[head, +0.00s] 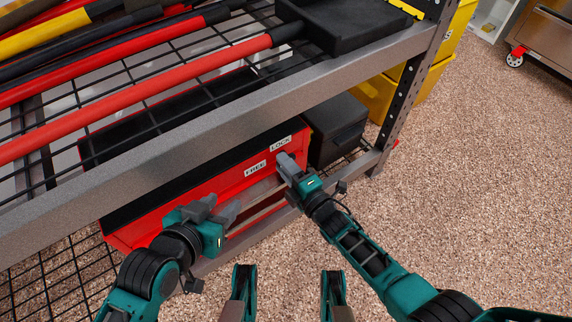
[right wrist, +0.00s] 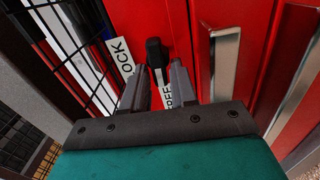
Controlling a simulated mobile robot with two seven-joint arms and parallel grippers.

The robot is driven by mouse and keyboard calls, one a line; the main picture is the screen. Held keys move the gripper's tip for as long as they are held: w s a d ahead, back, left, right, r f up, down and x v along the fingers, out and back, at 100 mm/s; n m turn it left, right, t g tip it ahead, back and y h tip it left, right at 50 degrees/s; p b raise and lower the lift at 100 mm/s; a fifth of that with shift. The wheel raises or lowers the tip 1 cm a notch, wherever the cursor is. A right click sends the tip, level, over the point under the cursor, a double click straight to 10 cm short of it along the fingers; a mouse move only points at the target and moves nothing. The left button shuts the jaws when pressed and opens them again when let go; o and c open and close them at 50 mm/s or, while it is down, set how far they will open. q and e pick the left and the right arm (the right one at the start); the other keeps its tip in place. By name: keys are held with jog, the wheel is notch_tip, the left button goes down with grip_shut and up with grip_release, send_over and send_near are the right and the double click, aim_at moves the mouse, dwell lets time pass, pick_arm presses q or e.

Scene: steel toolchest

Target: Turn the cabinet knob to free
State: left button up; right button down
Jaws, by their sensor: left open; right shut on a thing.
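The red toolchest (head: 229,181) stands on the lower shelf, with a FREE label (head: 255,169) and a LOCK label (head: 280,143) on its front. My right gripper (head: 284,160) is at the chest front beside the labels and hides the knob in the head view. In the right wrist view the black knob (right wrist: 154,52) stands between the fingertips of my right gripper (right wrist: 158,75), which is shut on it. The LOCK label (right wrist: 122,56) is left of the knob, and the FREE label (right wrist: 168,94) is partly hidden below. My left gripper (head: 222,207) is open and empty before the chest's left part.
The steel shelf edge (head: 210,128) runs just above the chest and both grippers. Red-handled tools (head: 150,92) lie on the upper wire shelf. A dark box (head: 338,128) stands right of the chest. Drawer handles (right wrist: 222,75) are right of the knob in the wrist view.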

pick_arm(q)
jog(key=shift+s, duration=0.1)
pick_arm(e)
jog(key=shift+w+n, duration=0.1)
jog(key=shift+n, duration=0.3)
jog(key=c, duration=1.1)
grip_release()
pick_arm(q)
jog(key=shift+f, duration=0.15)
jog(key=shift+s, duration=0.1)
